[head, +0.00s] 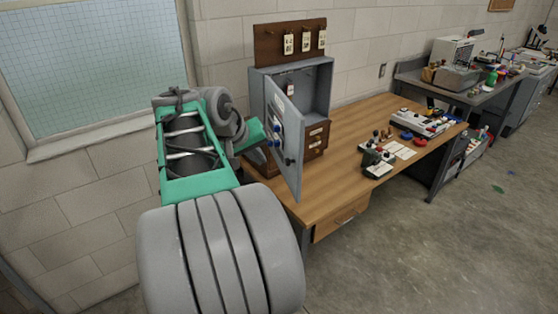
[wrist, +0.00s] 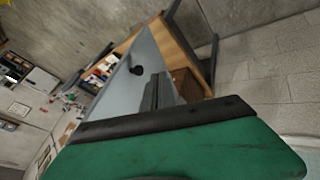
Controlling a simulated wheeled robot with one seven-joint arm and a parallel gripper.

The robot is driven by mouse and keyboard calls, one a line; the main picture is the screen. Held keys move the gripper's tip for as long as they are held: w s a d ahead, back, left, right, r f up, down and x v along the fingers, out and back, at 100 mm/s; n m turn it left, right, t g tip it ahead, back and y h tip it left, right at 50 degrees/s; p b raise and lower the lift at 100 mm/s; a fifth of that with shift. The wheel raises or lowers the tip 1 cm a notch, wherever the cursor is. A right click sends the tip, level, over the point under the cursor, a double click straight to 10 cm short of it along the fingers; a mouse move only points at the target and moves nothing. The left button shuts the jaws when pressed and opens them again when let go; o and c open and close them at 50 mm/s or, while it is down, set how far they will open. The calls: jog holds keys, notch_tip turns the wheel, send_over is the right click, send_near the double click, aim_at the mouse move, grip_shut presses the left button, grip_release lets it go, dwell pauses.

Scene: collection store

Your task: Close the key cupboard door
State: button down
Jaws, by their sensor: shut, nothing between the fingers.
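The grey key cupboard (head: 318,88) stands on the wooden desk, its front open. Its grey door (head: 288,150) is swung out from the left side toward me, well away from the frame. A small dark knob shows near its free edge. In the wrist view the door (wrist: 122,78) is a slanted grey panel with a black knob (wrist: 137,70). My gripper's fingers (wrist: 158,92) are together and empty, close beside the panel; I cannot tell whether they touch it. In the head view my green wrist is left of the door, and the fingertips are not clearly visible.
A wooden key board (head: 290,42) with hooks and tags is behind the cupboard. The desk (head: 345,125) has small tools and a tray (head: 420,122) to the right. Open floor (head: 440,250) lies at the right front.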

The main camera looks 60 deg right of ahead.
jog(key=s+d+f+p, duration=0.1)
jog(key=s+d+f, duration=0.1)
jog(key=d+f, duration=0.2)
jog(key=shift+s+d+f+p, duration=0.3)
jog(key=shift+s+d+p, duration=0.1)
jog(key=shift+d, duration=0.75)
